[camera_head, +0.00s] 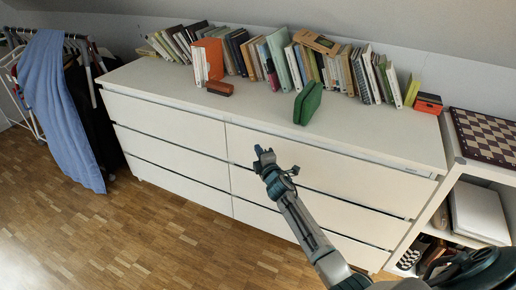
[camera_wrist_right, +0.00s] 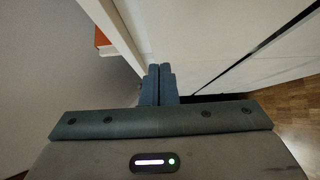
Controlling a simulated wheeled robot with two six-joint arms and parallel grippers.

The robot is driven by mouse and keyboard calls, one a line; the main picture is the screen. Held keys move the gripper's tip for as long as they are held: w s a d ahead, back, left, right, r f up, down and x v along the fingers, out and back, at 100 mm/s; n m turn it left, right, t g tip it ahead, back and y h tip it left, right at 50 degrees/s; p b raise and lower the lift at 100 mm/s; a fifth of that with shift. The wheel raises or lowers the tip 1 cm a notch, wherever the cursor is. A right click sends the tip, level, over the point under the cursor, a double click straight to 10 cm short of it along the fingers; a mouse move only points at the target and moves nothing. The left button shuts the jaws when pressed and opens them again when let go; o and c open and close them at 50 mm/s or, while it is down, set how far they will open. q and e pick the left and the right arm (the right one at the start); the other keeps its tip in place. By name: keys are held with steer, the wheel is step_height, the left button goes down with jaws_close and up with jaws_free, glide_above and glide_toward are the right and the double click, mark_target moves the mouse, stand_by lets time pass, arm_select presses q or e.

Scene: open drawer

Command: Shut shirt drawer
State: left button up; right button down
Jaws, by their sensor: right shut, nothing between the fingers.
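The white dresser (camera_head: 160,87) has two columns of drawers. The top right drawer (camera_head: 340,172) has a plain white front, and a thin gap shows along its upper edge below the dresser top. I cannot tell for sure how far it stands out. My right gripper (camera_head: 262,154) is shut and empty, in front of this drawer near its left end. In the right wrist view the shut fingers (camera_wrist_right: 158,84) point at the white dresser fronts, close to a dark gap; whether they touch is unclear. My left gripper is not in view.
Several books (camera_head: 300,65) and a green box (camera_head: 308,103) stand on the dresser top. A rack with a blue cloth (camera_head: 55,105) is at the left. A shelf with a chessboard (camera_head: 487,135) is at the right. The wooden floor (camera_head: 130,235) at the front left is clear.

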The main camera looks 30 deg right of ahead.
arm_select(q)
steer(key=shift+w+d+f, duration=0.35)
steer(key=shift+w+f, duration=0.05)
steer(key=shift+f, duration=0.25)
arm_select(e)
steer(key=s, duration=0.8)
steer(key=shift+a+f, duration=0.25)
steer(key=shift+f, duration=0.15)
